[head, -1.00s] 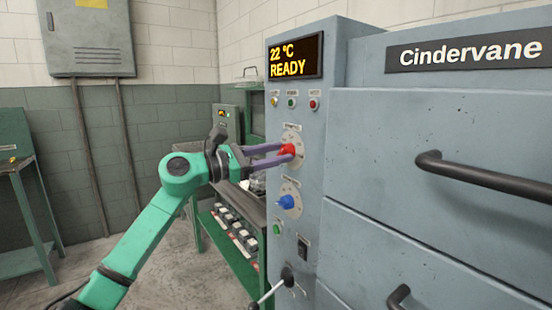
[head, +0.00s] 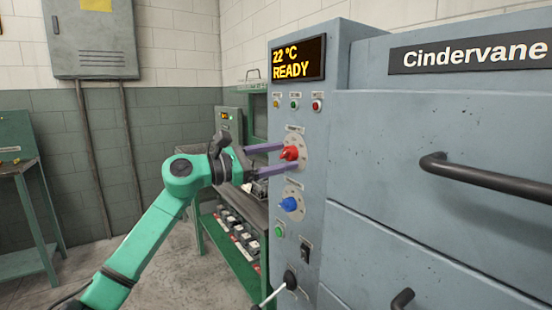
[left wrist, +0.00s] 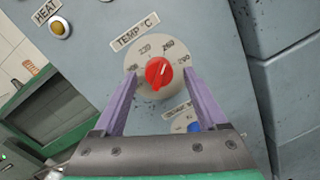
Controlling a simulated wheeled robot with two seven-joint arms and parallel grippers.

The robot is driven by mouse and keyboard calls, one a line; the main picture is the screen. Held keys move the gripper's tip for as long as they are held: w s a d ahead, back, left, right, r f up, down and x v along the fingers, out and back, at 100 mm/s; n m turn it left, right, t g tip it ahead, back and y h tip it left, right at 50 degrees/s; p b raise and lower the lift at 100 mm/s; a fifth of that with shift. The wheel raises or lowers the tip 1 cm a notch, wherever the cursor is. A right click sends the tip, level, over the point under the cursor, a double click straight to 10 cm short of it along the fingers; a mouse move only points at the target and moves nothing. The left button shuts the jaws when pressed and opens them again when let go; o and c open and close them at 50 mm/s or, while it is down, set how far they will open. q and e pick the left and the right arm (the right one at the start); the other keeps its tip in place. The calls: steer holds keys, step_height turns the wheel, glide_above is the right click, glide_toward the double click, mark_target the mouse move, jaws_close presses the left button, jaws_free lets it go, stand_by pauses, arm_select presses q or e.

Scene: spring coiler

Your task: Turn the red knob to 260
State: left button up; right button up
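The red knob (head: 290,153) is on the upper dial of the grey-blue control panel. In the left wrist view the red knob (left wrist: 159,73) sits on a pale dial (left wrist: 146,50) labelled TEMP °C, marked 230, 260 and 290. A pale line on the knob points up and slightly right, about toward the 260 mark. My left gripper (head: 289,158) is at the dial with its purple fingers open. In the left wrist view the left gripper (left wrist: 159,75) has one finger on each side of the knob, with a gap to both. My right gripper is out of view.
The display (head: 297,58) reads 22 °C READY. A blue knob (head: 289,204) is below the red one, then a green button (head: 279,230), a black switch (head: 304,250) and a lever (head: 289,280). Dark handles (head: 485,178) stick out at the right.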

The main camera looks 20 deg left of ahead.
arm_select(q)
steer(key=b+v, duration=0.4)
steer(key=v, duration=1)
steer(key=shift+s+b, duration=0.2)
steer(key=shift+b, duration=0.2)
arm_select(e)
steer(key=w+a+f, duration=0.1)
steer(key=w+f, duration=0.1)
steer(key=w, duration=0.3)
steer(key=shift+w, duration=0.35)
arm_select(q)
steer(key=shift+w+a+f, duration=0.1)
steer(key=shift+a, duration=0.1)
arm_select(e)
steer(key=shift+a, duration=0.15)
